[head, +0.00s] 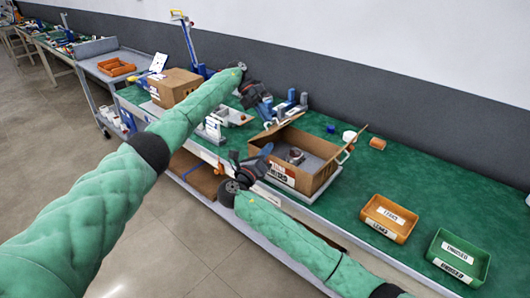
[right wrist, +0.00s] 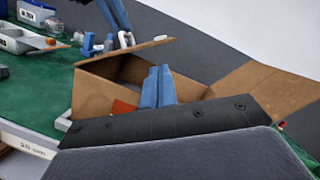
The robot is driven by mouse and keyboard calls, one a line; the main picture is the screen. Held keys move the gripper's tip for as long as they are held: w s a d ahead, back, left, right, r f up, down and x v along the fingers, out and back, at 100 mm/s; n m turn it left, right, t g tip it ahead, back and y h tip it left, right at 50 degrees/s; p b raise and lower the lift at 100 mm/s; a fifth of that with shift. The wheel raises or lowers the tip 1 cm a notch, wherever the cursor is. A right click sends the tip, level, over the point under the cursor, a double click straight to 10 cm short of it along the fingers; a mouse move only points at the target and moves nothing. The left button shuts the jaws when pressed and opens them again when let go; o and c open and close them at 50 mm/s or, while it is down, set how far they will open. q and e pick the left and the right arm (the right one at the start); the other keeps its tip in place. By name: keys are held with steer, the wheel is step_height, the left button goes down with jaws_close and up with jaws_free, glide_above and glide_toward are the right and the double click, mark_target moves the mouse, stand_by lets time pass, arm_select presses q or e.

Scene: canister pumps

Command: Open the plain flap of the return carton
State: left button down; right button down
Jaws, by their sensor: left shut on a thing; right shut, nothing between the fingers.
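The open return carton (head: 318,183) stands on the green bench top, with a red and white label on its near side; it also shows in the right wrist view (right wrist: 92,95). A brown flap (right wrist: 135,49) stands out along its far-left rim and looks plain. My left gripper (head: 266,112) is shut at that flap, its blue fingers reaching down to the edge; the exact contact is too small to see. Another flap (right wrist: 270,92) spreads outward on the right. My right gripper (head: 265,153) is shut and empty by the near-left rim; its blue fingers (right wrist: 156,82) hide part of the carton.
A grey and brown part (head: 295,156) lies inside the carton. An orange bin (head: 388,217) and a green bin (head: 459,258) stand to the right. A closed carton (head: 174,86) stands at left. White and orange small parts lie behind the right flap.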

steer(key=x, duration=0.6)
steer(key=shift+w+d, duration=0.2)
steer(key=shift+w, duration=0.15)
steer(key=shift+r, duration=0.15)
arm_select(q)
steer(key=shift+f, duration=0.1)
arm_select(e)
steer(key=shift+w+a+r, duration=0.25)
steer(key=shift+a+r, duration=0.2)
steer(key=shift+r, duration=0.2)
arm_select(q)
steer(key=c, duration=1.6)
jaws_free()
steer(key=shift+d, duration=0.1)
arm_select(e)
steer(key=shift+d, duration=0.1)
arm_select(q)
steer(key=shift+o, duration=0.2)
